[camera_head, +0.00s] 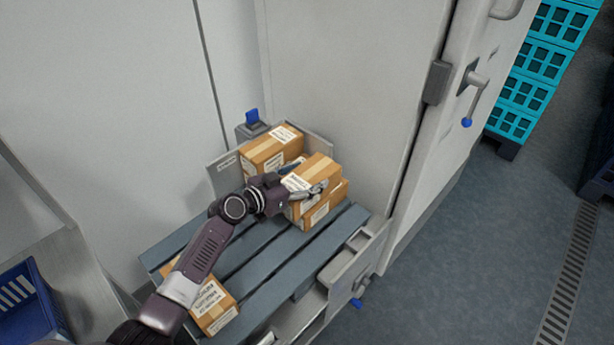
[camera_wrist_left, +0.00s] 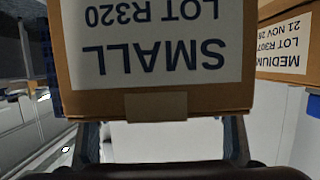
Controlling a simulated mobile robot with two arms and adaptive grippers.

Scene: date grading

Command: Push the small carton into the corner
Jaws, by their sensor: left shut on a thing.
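The small carton (camera_head: 321,167) is brown with pale tape and a white label. In the left wrist view its label reads SMALL, LOT R320, upside down, and the carton (camera_wrist_left: 160,90) fills the upper middle. My left gripper (camera_head: 304,181) is shut on it, one finger on each side. It is over another brown carton (camera_head: 325,211) at the pallet's back right; I cannot tell whether they touch. A carton labelled MEDIUM (camera_wrist_left: 285,38) is beside it, likely the back carton (camera_head: 268,150) in the head view. My right gripper is not in view.
The grey-blue slatted pallet (camera_head: 282,265) has bare slats in its middle. Another carton (camera_head: 210,308) lies at its front left, partly behind my arm. Low metal plates (camera_head: 222,178) edge the back corner. Pale walls stand behind. A blue crate (camera_head: 25,305) is at lower left.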

